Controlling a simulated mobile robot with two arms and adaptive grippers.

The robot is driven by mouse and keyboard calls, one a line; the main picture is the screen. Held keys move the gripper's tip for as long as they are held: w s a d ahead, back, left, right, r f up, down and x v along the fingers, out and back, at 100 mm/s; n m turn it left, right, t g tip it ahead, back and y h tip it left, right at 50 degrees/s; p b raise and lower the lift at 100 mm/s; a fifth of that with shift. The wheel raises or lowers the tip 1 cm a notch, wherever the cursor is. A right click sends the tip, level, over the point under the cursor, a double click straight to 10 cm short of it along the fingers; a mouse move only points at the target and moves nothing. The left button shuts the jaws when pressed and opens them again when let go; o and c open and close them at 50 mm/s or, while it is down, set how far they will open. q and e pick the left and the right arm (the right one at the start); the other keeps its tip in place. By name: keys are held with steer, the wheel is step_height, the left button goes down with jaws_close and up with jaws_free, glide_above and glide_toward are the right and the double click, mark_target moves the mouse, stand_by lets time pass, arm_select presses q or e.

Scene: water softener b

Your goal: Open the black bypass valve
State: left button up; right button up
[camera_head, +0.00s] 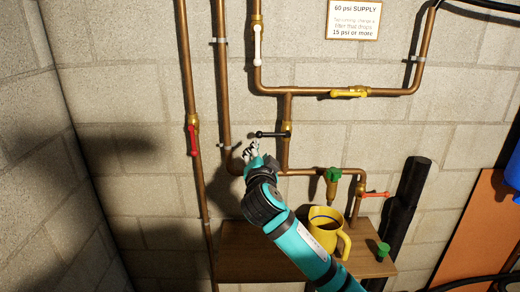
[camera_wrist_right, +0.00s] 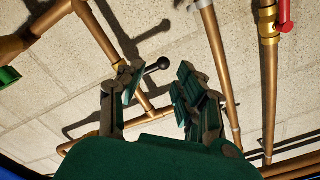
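The black bypass valve handle (camera_head: 271,134) lies level, pointing left from its brass body on a short vertical copper pipe. My right gripper (camera_head: 250,151) is just below and left of the handle's tip, with its fingers pointing up. In the wrist view the right gripper (camera_wrist_right: 160,93) is open, with nothing between its pads. The handle's black ball end (camera_wrist_right: 163,63) shows beyond the gap between the fingers. The left finger partly covers the handle and valve body. Contact is not visible. My left gripper is not in view.
A yellow pitcher (camera_head: 326,230) stands on a wooden shelf (camera_head: 245,250) beneath.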

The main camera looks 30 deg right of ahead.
mark_target(260, 137)
steer(key=shift+m+h, duration=0.3)
steer(key=x, duration=0.3)
steer(key=r+x, duration=0.1)
steer(key=x, duration=0.4)
steer(key=shift+w+d+r+p, duration=0.3)
steer(key=shift+w+r, duration=0.05)
steer(key=shift+a+f, duration=0.1)
steer(key=shift+a, duration=0.05)
steer(key=shift+c, duration=1.1)
steer(key=c, duration=0.4)
steer(key=shift+o, duration=0.2)
steer(key=shift+f, duration=0.1)
